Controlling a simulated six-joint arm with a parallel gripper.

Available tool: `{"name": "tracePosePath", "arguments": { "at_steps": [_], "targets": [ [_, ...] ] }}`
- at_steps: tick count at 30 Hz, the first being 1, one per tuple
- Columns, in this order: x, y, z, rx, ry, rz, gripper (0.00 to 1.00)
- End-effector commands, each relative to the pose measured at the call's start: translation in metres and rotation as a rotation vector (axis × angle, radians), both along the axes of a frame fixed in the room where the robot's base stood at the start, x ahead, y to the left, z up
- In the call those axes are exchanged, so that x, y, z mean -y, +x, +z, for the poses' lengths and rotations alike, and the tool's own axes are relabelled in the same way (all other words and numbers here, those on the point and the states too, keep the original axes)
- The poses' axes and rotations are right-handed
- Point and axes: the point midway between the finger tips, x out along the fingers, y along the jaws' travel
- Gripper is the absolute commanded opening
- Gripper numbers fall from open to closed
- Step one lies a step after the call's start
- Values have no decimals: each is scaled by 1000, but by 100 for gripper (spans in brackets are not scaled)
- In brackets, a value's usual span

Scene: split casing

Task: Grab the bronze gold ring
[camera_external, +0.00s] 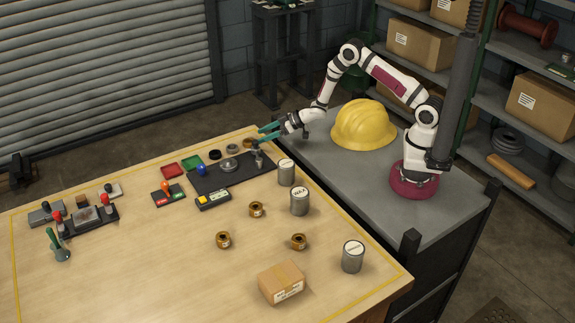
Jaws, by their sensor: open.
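A small bronze-gold ring (248,143) lies near the far edge of the wooden table, at the right end of a short row of rings. A duller ring (232,148) and a black ring (214,154) lie to its left. My gripper (262,132) has teal fingers and is open. It appears above and to the right of the bronze-gold ring, near the table's far corner. Nothing shows between its fingers. The exact gap to the ring cannot be told from this view.
A dark mat (238,178) with metal parts lies just in front of the rings. Grey cans (299,201) stand along the right side. Several bronze bushings (256,209) and a cardboard box (282,283) lie nearer. A yellow helmet (363,125) sits beside my arm.

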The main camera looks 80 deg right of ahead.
Motion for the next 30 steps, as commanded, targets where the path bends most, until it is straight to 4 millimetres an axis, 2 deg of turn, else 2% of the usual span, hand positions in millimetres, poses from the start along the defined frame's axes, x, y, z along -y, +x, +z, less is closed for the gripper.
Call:
{"name": "tracePosePath", "arguments": {
  "at_steps": [6, 14, 25, 26, 30],
  "targets": [
    [-9, 33, -21, 0, 0, 1, 72],
    [-9, 38, -23, -1, -1, -1, 70],
    [-9, 37, -23, -1, -2, 0, 3],
    [-9, 37, -23, -1, -2, 0, 0],
    [-9, 38, -23, -1, -2, 0, 0]
  ]
}}
